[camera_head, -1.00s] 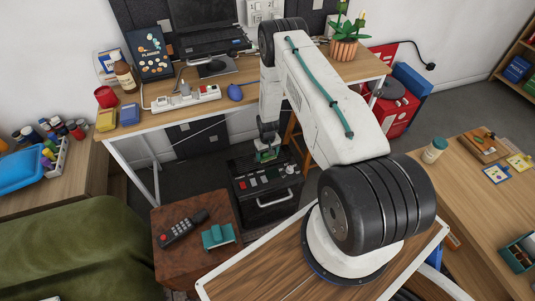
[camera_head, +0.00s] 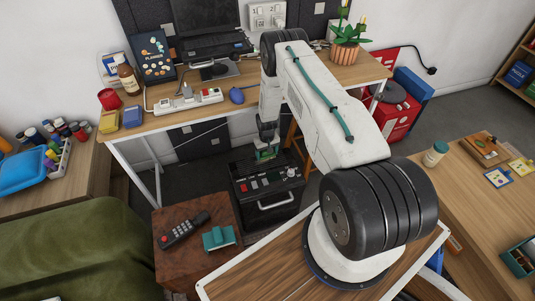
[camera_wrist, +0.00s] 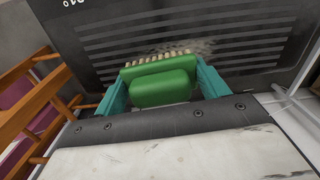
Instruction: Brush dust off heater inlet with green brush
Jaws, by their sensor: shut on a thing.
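The heater is a black box (camera_head: 264,190) with a front handle and red and white controls, low beside the desk. In the wrist view its dark slotted inlet (camera_wrist: 110,45) fills the upper part, with a pale dusty patch (camera_wrist: 203,47) on the slats. The green brush (camera_wrist: 162,87) has pale bristles pointing at the slats, just left of and below the patch. I cannot tell whether the bristles touch. My gripper (camera_head: 266,151), with teal fingers, is shut on the brush at the heater's back edge. The head view mostly hides the brush behind the wrist.
The wooden desk (camera_head: 150,122) with a power strip (camera_head: 188,102) stands behind the heater. A wooden stool's orange legs (camera_wrist: 30,95) are close at left in the wrist view. A small brown table (camera_head: 170,263) holds a remote (camera_head: 184,230) and a teal object (camera_head: 219,238).

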